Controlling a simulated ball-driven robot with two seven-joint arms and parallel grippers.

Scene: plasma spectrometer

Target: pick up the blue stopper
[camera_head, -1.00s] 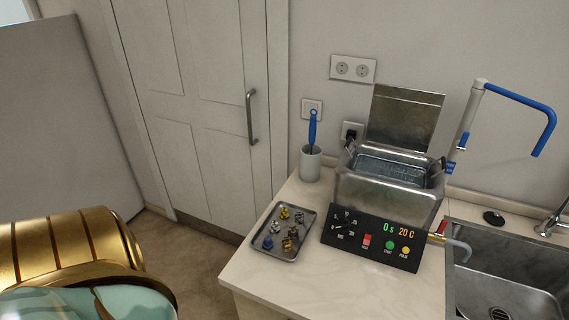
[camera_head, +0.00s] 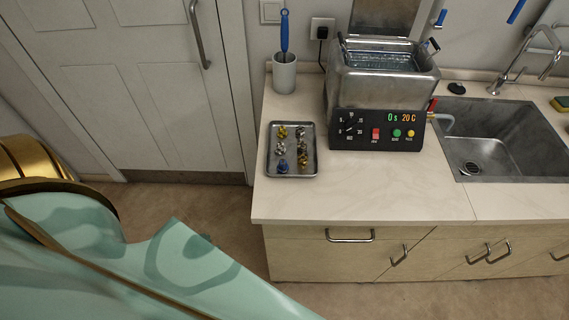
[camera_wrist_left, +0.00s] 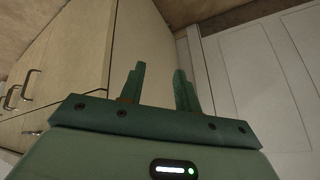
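The blue stopper (camera_head: 282,166) sits in the front left part of a small metal tray (camera_head: 310,127) on the counter, with several yellow, silver and brass-coloured pieces close by. My left arm comes in low at the left of the head view, below and left of the tray. My left gripper shows in the left wrist view (camera_wrist_left: 160,72), its two dark green fingers apart with nothing between them. The gripper is well away from the stopper, which does not show in the wrist view. My right gripper is in neither view.
An ultrasonic-style metal bath (camera_head: 384,90) with a control panel stands right of the tray. A sink (camera_head: 510,140) is at the right. The counter in front of the bath is clear.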

